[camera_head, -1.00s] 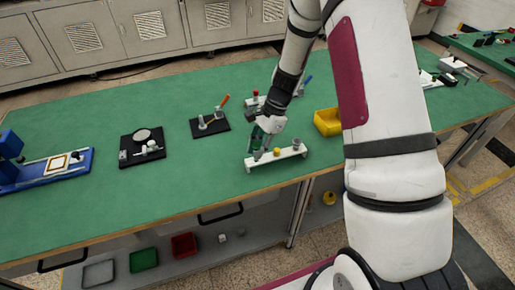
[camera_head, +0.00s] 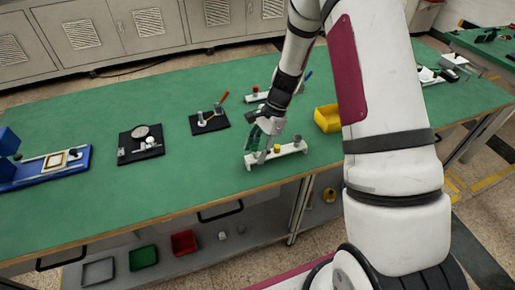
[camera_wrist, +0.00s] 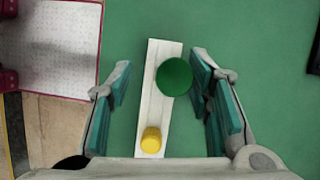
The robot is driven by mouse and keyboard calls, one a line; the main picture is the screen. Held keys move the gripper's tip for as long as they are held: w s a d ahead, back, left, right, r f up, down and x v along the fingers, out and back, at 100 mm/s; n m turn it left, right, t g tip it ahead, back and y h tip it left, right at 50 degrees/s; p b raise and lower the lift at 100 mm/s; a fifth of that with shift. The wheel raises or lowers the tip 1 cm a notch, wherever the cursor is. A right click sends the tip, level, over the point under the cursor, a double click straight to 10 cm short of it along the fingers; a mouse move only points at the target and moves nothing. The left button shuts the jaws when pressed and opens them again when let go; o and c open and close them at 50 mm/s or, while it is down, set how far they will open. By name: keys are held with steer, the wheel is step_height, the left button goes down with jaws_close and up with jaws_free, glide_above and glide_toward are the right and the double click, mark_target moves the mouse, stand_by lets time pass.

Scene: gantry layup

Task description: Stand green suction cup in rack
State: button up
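The green suction cup (camera_wrist: 174,77) shows from above in the wrist view as a round green disc. It overlaps the right edge of the white rack (camera_wrist: 154,105), and its lower part is hidden, so I cannot tell how it is seated. My gripper (camera_wrist: 165,92) is open, with its teal-padded fingers on both sides of the rack. The cup is between the fingers, closer to the right one, with no clear grip on it. In the head view my gripper (camera_head: 259,147) is at the left end of the rack (camera_head: 288,150).
A yellow cup (camera_wrist: 151,140) stands in the rack, with a grey one (camera_head: 298,140) at its right end. A yellow bin (camera_head: 327,118) is behind right. Black boards (camera_head: 126,150) with small items lie left. The green table between them is clear.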

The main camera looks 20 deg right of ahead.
steer(key=v, duration=1.2)
steer(key=shift+a, duration=0.1)
stand_by(0.4)
steer(key=s+a+r+n+t+h, duration=0.1)
steer(key=s+a+r+n, duration=0.1)
steer(key=s+r+n, duration=0.35)
steer(key=s+a+r+n+t+h, duration=0.1)
steer(key=s+a+r+n, duration=0.15)
steer(key=s+r, duration=0.55)
steer(key=s+r+n+t+h, duration=0.1)
steer(key=s+r+n, duration=0.2)
steer(key=s, duration=0.3)
steer(key=s+r+n+t+h, duration=0.1)
steer(key=s+r+n+t, duration=0.1)
steer(key=s+n, duration=0.3)
steer(key=shift+s+r+t+h, duration=0.35)
steer(key=shift+s+r, duration=0.2)
steer(key=shift+s, duration=0.25)
